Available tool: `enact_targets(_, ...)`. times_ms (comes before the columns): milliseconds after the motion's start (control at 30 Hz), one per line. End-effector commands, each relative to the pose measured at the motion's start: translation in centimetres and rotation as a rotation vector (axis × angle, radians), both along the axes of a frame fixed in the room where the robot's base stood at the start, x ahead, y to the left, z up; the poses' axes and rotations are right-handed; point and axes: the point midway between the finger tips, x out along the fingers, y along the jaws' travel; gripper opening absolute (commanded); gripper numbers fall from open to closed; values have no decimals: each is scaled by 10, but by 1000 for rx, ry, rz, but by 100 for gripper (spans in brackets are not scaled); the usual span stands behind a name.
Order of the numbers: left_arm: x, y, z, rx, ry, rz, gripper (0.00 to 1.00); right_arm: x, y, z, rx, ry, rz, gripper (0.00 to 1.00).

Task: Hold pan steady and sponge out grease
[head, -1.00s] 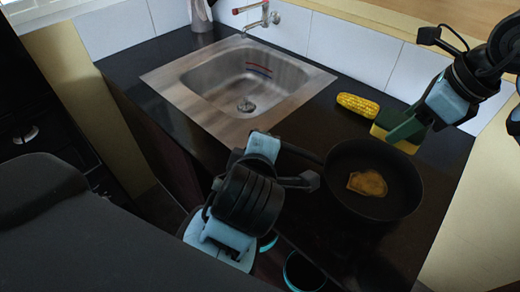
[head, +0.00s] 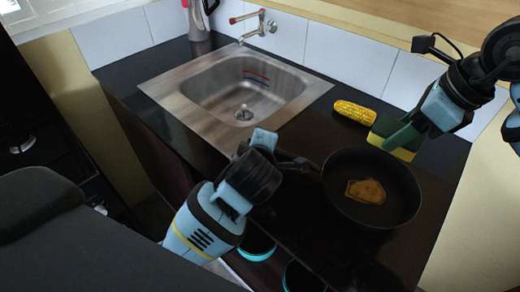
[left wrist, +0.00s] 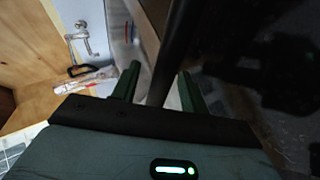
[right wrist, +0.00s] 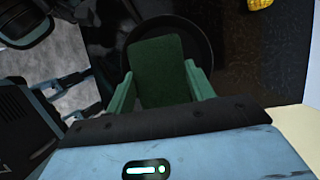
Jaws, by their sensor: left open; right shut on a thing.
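The black frying pan (head: 345,207) rests on the dark counter with a brown grease patch (head: 366,191) inside. Its handle points left toward my left gripper (head: 291,164). In the left wrist view the dark handle (left wrist: 179,45) runs between the open green fingers of my left gripper (left wrist: 161,88); I cannot tell whether they touch it. My right gripper (head: 404,139) is shut on the green and yellow sponge (head: 379,134), above the counter behind the pan's far rim. In the right wrist view the sponge's green face (right wrist: 158,68) hides much of the pan (right wrist: 198,32).
A corn cob (head: 355,112) lies on the counter behind the pan, close to the sponge. A steel sink (head: 180,106) with a tap (head: 262,25) is at the back left. A kettle-like container (head: 198,22) stands behind it. The dark counter between sink and pan is mostly clear.

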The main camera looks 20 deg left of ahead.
Motion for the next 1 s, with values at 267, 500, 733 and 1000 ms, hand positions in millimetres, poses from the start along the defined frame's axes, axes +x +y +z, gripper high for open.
enact_targets(267, 10, 4, -6, -1, 0, 1, 44, 0, 0, 0, 0, 0, 0, 35)
enact_targets(500, 10, 4, -6, 0, 0, 0, 40, 0, 0, 0, 0, 0, 0, 35)
enact_targets(733, 10, 3, -6, 0, 0, 0, 10, 0, 0, 0, 0, 0, 0, 35)
enact_targets(1000, 10, 3, -6, 0, 0, 0, 0, 0, 0, 0, 0, 0, 0, 35)
